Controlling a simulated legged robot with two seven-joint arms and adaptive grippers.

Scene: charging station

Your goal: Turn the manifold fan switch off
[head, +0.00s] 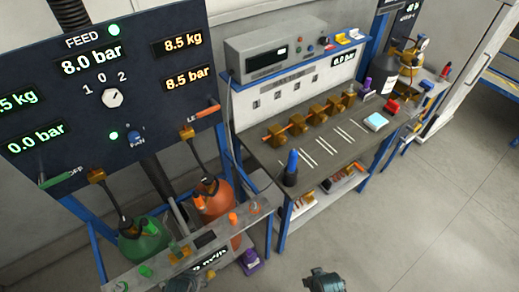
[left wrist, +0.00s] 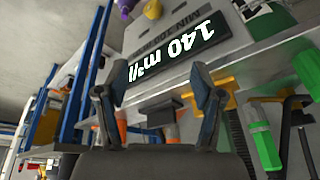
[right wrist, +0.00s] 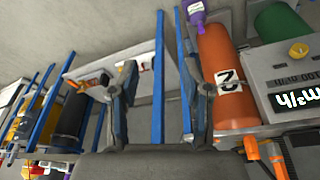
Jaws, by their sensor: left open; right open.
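The blue fan switch (head: 135,137) sits low on the dark manifold panel (head: 60,110), above a small "FAN" label. A lit green lamp (head: 113,135) is just left of it. The switch is too small to read its position. A display reading 140 m³/h (left wrist: 175,48) shows upside down in the left wrist view. My left gripper (left wrist: 155,95) is open and empty, below that display. My right gripper (right wrist: 158,82) is open and empty, left of an orange cylinder (right wrist: 224,75). In the head view my right gripper (head: 325,281) shows at the bottom edge, well away from the switch.
A white selector knob (head: 112,98) sits above the switch. Green and orange handles (head: 207,111) flank it. Hoses, green (head: 142,243) and orange cylinders and a low shelf stand below the panel. A workbench (head: 335,150) is to the right. The floor at right is clear.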

